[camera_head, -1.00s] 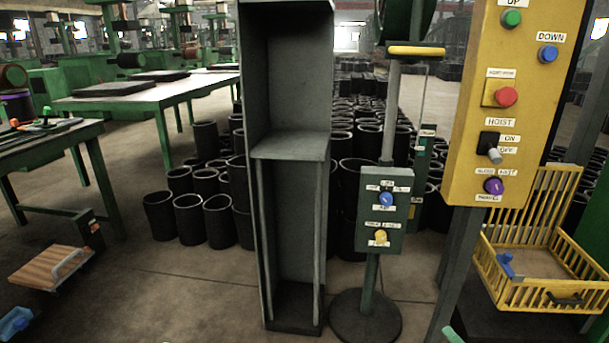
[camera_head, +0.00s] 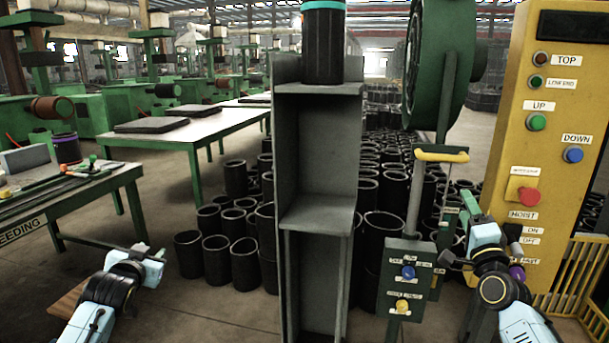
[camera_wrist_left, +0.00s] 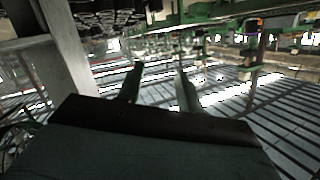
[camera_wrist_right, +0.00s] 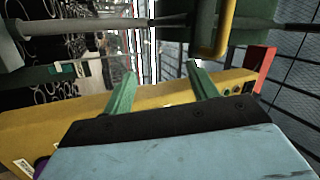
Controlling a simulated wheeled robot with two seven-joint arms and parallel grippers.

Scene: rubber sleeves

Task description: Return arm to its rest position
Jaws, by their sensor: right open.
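My left arm comes in at the lower left of the head view, with its gripper (camera_head: 160,254) raised above the floor beside the green bench. In the left wrist view its green fingers (camera_wrist_left: 160,90) are apart with nothing between them. My right arm comes in at the lower right, bent upward, with its gripper (camera_head: 472,208) in front of the yellow control panel (camera_head: 550,100) and close to the green switch post (camera_head: 405,280). In the right wrist view its green fingers (camera_wrist_right: 160,90) are apart and empty. Whether the right gripper touches anything is unclear.
A tall grey rack (camera_head: 318,215) stands in the middle, with a black sleeve (camera_head: 323,45) on its top shelf. Several black sleeves (camera_head: 245,265) stand on the floor behind. A green bench (camera_head: 100,195) is at left, a yellow basket (camera_head: 585,285) at lower right.

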